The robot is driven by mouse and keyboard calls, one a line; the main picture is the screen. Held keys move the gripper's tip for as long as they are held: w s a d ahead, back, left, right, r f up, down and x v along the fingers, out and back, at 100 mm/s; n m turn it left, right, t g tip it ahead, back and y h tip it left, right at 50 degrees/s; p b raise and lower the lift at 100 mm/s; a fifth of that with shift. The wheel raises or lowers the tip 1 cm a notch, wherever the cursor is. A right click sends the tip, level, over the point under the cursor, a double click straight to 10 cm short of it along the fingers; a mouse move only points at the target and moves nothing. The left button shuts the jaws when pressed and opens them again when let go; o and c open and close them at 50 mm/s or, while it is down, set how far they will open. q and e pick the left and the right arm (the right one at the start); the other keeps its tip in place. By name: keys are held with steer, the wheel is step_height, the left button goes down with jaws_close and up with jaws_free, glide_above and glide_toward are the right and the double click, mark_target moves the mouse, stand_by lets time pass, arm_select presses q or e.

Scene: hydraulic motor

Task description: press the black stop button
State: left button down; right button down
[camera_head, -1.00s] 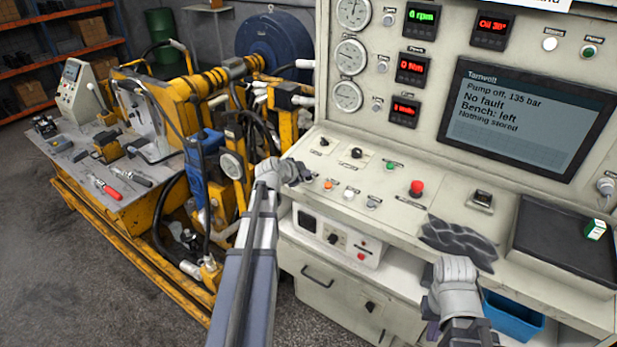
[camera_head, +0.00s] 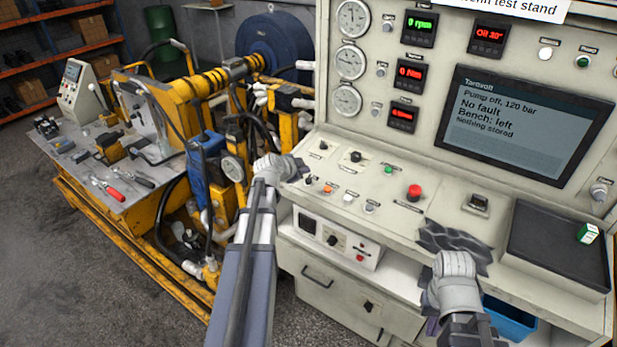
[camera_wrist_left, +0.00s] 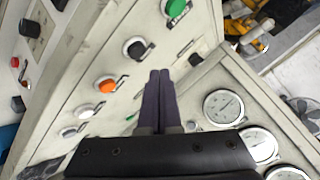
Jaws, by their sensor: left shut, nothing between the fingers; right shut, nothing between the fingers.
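The black button (camera_head: 308,180) sits in the console's front row, left of an orange button (camera_head: 328,188). The left wrist view also shows the black button (camera_wrist_left: 135,48), between a green button (camera_wrist_left: 176,8) and the orange one (camera_wrist_left: 106,86). My left gripper (camera_head: 299,168) is shut and empty at the console's left end, close beside the black button. In the left wrist view its closed dark fingertips (camera_wrist_left: 158,73) appear just beside the button; I cannot tell whether they touch the panel. My right gripper (camera_head: 455,262) is shut and empty at the console's front edge.
A red mushroom button (camera_head: 414,191), black knobs (camera_head: 356,156) and a black switch (camera_head: 478,203) stand on the sloped panel. The screen (camera_head: 524,125) reads "Pump off, 120 bar". A yellow rig (camera_head: 190,100) stands left.

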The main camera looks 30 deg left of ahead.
mark_target(304, 188)
arm_select(q)
steer(key=r, duration=0.1)
steer(key=r+p, duration=0.2)
steer(key=shift+s, duration=0.25)
stand_by(0.5)
